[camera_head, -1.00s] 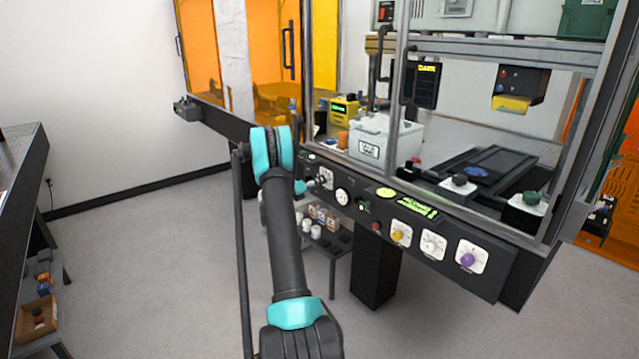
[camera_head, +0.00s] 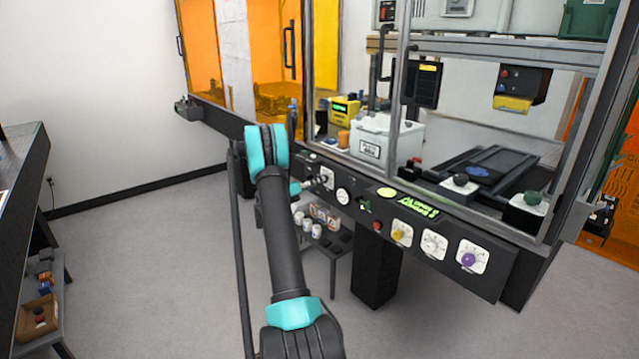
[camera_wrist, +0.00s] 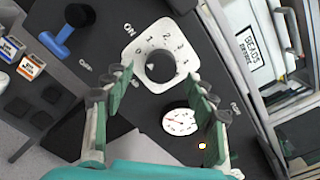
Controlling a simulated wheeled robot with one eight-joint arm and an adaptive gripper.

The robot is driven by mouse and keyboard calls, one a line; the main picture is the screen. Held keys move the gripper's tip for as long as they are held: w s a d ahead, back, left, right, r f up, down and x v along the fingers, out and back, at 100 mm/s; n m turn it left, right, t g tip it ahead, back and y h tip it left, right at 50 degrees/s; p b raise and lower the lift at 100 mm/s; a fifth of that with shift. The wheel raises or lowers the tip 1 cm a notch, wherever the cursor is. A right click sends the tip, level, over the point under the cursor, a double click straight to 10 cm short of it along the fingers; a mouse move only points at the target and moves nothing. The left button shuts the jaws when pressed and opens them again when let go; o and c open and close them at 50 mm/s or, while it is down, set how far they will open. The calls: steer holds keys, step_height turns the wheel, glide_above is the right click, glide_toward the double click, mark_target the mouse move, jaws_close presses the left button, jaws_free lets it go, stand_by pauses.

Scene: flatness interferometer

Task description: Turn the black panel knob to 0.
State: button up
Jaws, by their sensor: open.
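The black panel knob (camera_wrist: 160,66) sits on a white square dial plate (camera_wrist: 134,47) with numerals around it, in the upper middle of the wrist view. A small pale mark shows near the left of its face; I cannot tell surely which numeral it points to. In the head view the white dial plate (camera_head: 326,177) is on the panel's left part, just right of my arm. My gripper (camera_wrist: 158,76) is open, its green-padded fingers to the left and right below the knob in the wrist view. The knob appears between the fingertips; I see no contact. My arm mostly hides the gripper in the head view.
A round white gauge (camera_wrist: 180,121) with a red needle is beside the dial. A blue-handled part (camera_wrist: 62,36) is at upper left. A white lidded box (camera_wrist: 252,48) stands beyond the panel. Yellow (camera_head: 402,233), white (camera_head: 433,244) and purple (camera_head: 468,259) knobs line the panel's right.

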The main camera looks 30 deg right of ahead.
steer(key=s+a, duration=0.1)
steer(key=a, duration=0.8)
steer(key=shift+r, duration=0.1)
steer(key=s+a+r+m+t+y, duration=0.1)
steer(key=s+a+r+m+y, duration=0.1)
steer(key=s+a+m+y, duration=0.45)
steer(key=s+a+r+m+t+y, duration=0.1)
steer(key=s+a+r+m+y, duration=0.15)
steer(key=s+a+m, duration=0.7)
steer(key=s+a+f+m+y, duration=0.3)
steer(key=s+a+m+y, duration=0.1)
steer(key=s+a, duration=0.7)
steer(key=s+a+f+m+y, duration=0.3)
steer(key=s+a+m, duration=0.4)
steer(key=s+a, duration=0.4)
steer(key=shift+s+a+f+y, duration=0.25)
steer(key=shift+s+a+y, duration=0.1)
steer(key=shift+y, duration=0.55)
